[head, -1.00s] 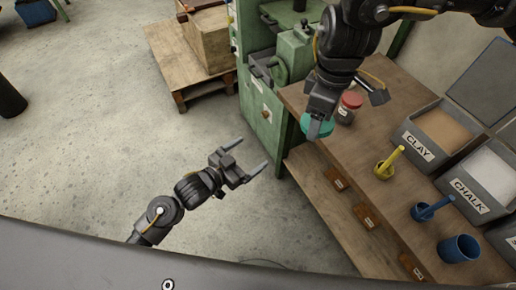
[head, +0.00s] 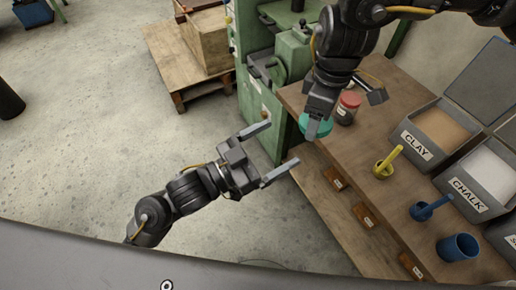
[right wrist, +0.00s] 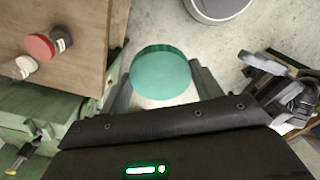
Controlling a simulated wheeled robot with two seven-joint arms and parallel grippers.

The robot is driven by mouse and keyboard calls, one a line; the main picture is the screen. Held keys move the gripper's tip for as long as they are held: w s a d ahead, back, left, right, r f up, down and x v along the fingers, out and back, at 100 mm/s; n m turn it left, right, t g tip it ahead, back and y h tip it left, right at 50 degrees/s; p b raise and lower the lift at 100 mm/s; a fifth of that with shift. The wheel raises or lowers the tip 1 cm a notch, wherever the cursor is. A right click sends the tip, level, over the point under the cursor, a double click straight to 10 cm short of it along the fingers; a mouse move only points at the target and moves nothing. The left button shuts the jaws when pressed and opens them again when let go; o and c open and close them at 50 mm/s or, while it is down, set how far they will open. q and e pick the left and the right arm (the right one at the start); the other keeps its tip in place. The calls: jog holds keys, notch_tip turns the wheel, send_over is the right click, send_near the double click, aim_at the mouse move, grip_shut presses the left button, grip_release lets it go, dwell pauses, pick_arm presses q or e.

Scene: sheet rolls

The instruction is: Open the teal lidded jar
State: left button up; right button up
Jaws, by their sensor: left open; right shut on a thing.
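The teal lidded jar (head: 303,124) shows only in part at the left edge of the workbench, behind a finger of my right gripper (head: 318,123). In the right wrist view, the round teal top of the jar (right wrist: 162,77) sits between the two fingers of my right gripper (right wrist: 160,88), which is shut on it. Floor shows around it there. The jar's lower body is mostly hidden. My left gripper (head: 282,146) is open and empty, its fingers pointing toward the jar, a short gap away. It also appears at the right wrist view's right side (right wrist: 275,72).
A red-lidded jar (head: 348,108) stands on the wooden bench (head: 372,122) beside the right gripper. Bins labelled CLAY (head: 417,146) and CHALK (head: 469,195), a yellow holder (head: 384,168) and a blue cup (head: 457,247) stand further right. A green machine (head: 257,90) is behind.

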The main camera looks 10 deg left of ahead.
pick_arm(q)
jog(key=x, duration=0.9)
jog(key=shift+w+d, duration=0.2)
jog(key=shift+d, duration=0.05)
jog(key=c, duration=1)
jog(key=shift+c, duration=0.2)
pick_arm(e)
jog(key=o, duration=1.5)
jog(key=shift+r, duration=0.1)
notch_tip(320, 180, up, 12)
jog(key=shift+w+f, duration=0.1)
